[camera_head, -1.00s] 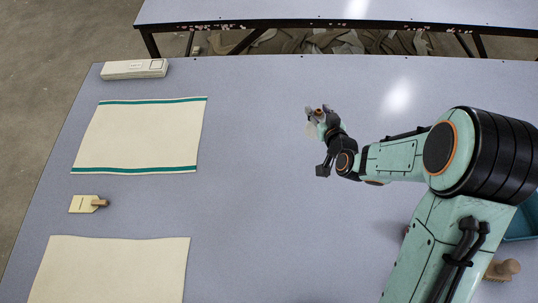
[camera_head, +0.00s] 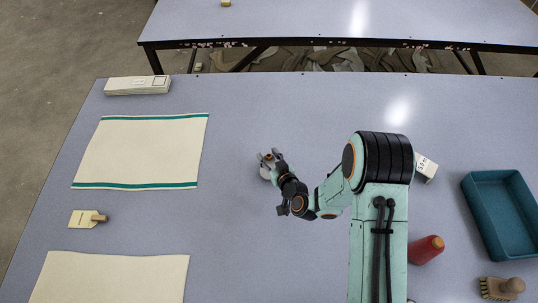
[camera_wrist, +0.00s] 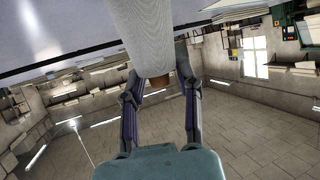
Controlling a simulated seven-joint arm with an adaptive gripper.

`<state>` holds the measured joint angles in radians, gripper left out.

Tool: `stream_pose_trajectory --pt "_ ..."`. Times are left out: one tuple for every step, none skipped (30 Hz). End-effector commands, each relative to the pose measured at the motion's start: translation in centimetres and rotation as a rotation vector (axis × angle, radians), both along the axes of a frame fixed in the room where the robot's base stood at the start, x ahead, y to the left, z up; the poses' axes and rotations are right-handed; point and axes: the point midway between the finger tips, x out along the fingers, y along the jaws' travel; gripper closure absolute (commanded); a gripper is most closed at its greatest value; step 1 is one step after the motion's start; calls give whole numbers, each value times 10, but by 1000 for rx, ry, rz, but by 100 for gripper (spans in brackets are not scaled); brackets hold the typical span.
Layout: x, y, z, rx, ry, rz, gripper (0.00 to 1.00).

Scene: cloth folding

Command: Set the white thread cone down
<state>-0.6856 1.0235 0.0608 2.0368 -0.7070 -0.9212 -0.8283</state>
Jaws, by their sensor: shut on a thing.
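The white thread cone (camera_wrist: 146,35) fills the upper middle of the wrist view, with a brown part at its lower end between the fingers. My gripper (camera_wrist: 158,78) is shut on this end, one finger on each side. In the head view my gripper (camera_head: 268,158) is over the middle of the table, right of the green-striped cloth. There, only a small pale part of the cone shows beside the fingers, with an orange-brown tip. I cannot tell whether the cone's base touches the table.
The green-striped cloth (camera_head: 140,152) and a plain cloth (camera_head: 112,277) lie left on the table (camera_head: 240,230). A tagged wooden piece (camera_head: 85,218) lies between them. A long white box (camera_head: 138,86) is at the back left. A red cone (camera_head: 426,250), teal tray (camera_head: 490,242), brush (camera_head: 500,288) and white box (camera_head: 425,167) are right.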

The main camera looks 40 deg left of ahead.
Motion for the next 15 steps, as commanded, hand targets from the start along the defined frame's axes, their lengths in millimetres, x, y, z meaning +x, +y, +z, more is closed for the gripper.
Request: stream_pose_trajectory --pt "0 0 1 2 -1 0 100" --pt "0 0 1 2 -1 0 100" --pt "0 0 1 2 -1 0 100" --pt "0 0 1 2 -1 0 100" --pt "0 0 1 1 0 0 100" --pt "0 0 0 1 0 0 100" --pt "0 0 -1 1 0 0 100" --pt "0 0 -2 0 1 0 100" --pt "0 0 -2 0 1 0 58" --pt "0 0 -2 0 1 0 48" --pt "0 0 -2 0 1 0 41" --pt "0 0 -2 0 1 0 41" --pt "0 0 -2 0 1 0 41" --pt "0 0 -2 0 1 0 41" --pt "0 0 -2 0 1 0 41"
